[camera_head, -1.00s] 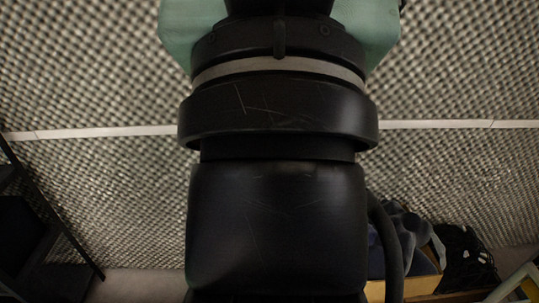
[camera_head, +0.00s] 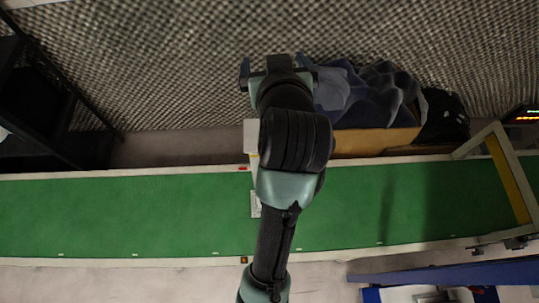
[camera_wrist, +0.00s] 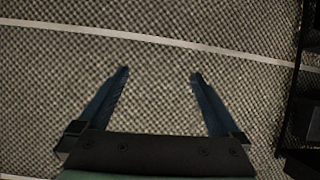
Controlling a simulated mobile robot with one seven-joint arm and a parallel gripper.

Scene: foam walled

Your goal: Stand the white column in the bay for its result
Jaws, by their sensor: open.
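My gripper (camera_head: 277,68) is raised at the top middle of the head view, in front of the foam wall. In the wrist view my gripper (camera_wrist: 160,73) shows two dark blue fingers spread wide, with nothing between them. A narrow white piece (camera_head: 251,135) shows just left of my arm at the green belt's far edge. My arm hides most of it, so I cannot tell whether it is the white column. I cannot pick out the bay for the result with certainty.
A long green belt (camera_head: 120,215) crosses the head view, mostly clear. A box with dark cloth (camera_head: 375,140) stands behind it. A pale and yellow frame (camera_head: 508,175) straddles its right end. A blue structure (camera_head: 450,272) lies front right; a dark rack (camera_head: 50,100) is far left.

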